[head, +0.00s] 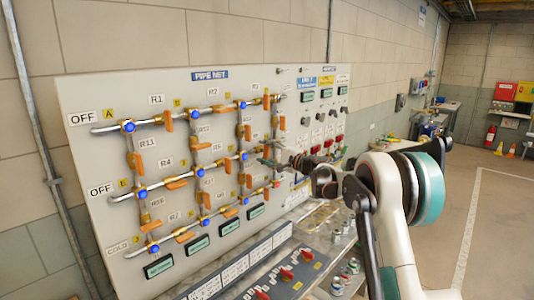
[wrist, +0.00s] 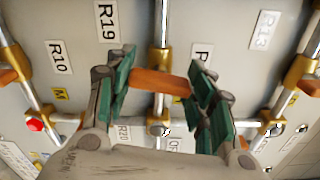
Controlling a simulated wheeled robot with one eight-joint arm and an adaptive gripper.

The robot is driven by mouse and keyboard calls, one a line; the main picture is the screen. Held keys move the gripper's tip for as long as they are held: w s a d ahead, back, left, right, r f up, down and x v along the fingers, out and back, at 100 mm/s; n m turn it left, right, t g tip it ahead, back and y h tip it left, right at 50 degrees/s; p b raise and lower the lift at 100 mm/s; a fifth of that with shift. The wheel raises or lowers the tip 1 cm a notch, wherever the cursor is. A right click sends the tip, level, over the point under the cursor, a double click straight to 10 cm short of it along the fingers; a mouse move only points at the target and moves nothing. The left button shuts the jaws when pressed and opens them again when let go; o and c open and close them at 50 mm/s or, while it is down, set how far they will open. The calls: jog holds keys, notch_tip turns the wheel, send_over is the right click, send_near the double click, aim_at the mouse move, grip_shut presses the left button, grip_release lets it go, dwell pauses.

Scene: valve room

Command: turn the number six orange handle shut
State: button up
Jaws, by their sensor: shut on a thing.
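The pipe board (head: 95,215) carries several orange handles on brass valves. My gripper (head: 268,158) is at the board's right part in the head view. In the wrist view my gripper (wrist: 161,76) has its green pads at the two ends of an orange handle (wrist: 160,83), shut on it. This handle lies crosswise over an upright pipe (wrist: 162,28) in that view. The label right of it (wrist: 203,52) is partly hidden by a finger, so its number cannot be read. The label R19 (wrist: 106,21) is at upper left.
Other orange handles (wrist: 310,86) flank my gripper in the wrist view, one at each side. A sloped console (head: 250,275) with red knobs juts out below the board.

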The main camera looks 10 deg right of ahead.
jog(key=shift+n, duration=1.1)
jog(key=o, duration=1.1)
jog(key=v, duration=1.2)
